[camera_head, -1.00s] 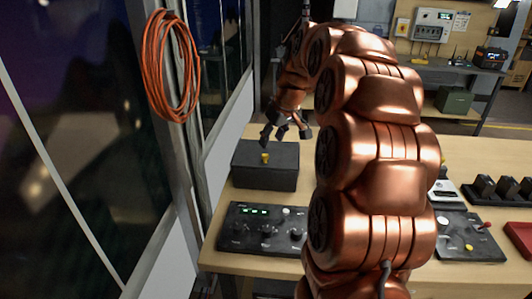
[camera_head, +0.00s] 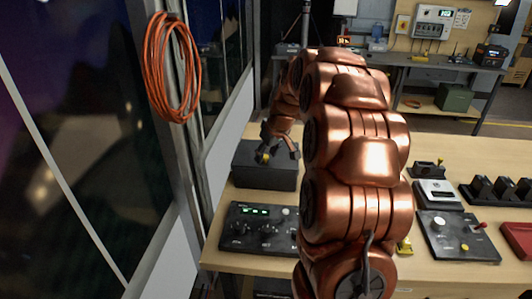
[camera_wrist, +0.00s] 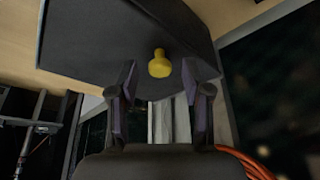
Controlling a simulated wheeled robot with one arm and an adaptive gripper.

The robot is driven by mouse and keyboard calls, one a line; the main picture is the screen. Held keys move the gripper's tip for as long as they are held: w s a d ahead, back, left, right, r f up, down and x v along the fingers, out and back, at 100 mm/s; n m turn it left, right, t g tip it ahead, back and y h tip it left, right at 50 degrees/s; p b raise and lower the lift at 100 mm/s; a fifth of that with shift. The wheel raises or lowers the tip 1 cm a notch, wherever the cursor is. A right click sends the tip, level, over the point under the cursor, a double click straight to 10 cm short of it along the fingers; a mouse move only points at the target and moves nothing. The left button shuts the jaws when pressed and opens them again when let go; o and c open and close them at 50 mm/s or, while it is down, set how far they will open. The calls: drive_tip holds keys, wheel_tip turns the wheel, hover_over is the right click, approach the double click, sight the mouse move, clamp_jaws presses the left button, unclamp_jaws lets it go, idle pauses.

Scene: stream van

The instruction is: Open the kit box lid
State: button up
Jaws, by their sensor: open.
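The dark grey kit box (camera_head: 265,178) stands on the wooden bench at the far left, and its lid looks shut. A yellow knob (camera_head: 264,159) sits on top of the box. In the wrist view the box (camera_wrist: 105,35) fills the upper part, and the yellow knob (camera_wrist: 160,64) stands out between the fingers' lines, just beyond the tips. My gripper (camera_head: 280,153) is open and empty, low over the box top at the knob. Its two fingers also show in the wrist view (camera_wrist: 160,80), one on each side of the knob. I cannot tell whether a finger touches it.
A control panel (camera_head: 262,228) with lit green digits and knobs lies in front of the box. Another panel (camera_head: 458,238) and a black rack (camera_head: 497,190) are to the right. A window wall (camera_head: 222,140) stands close left of the box.

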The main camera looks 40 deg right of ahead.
sight(267, 151)
clamp_jaws()
idle(0.5)
drive_tip(key=shift+w+d+b, duration=0.6)
drive_tip(key=shift+w+d, duration=0.65)
drive_tip(key=shift+w, duration=0.25)
drive_tip(key=shift+w+d+b, duration=0.6)
drive_tip(key=shift+w+d, duration=0.6)
drive_tip(key=shift+w, duration=0.25)
drive_tip(key=shift+w+d, duration=1.3)
drive_tip(key=shift+w, duration=0.15)
unclamp_jaws()
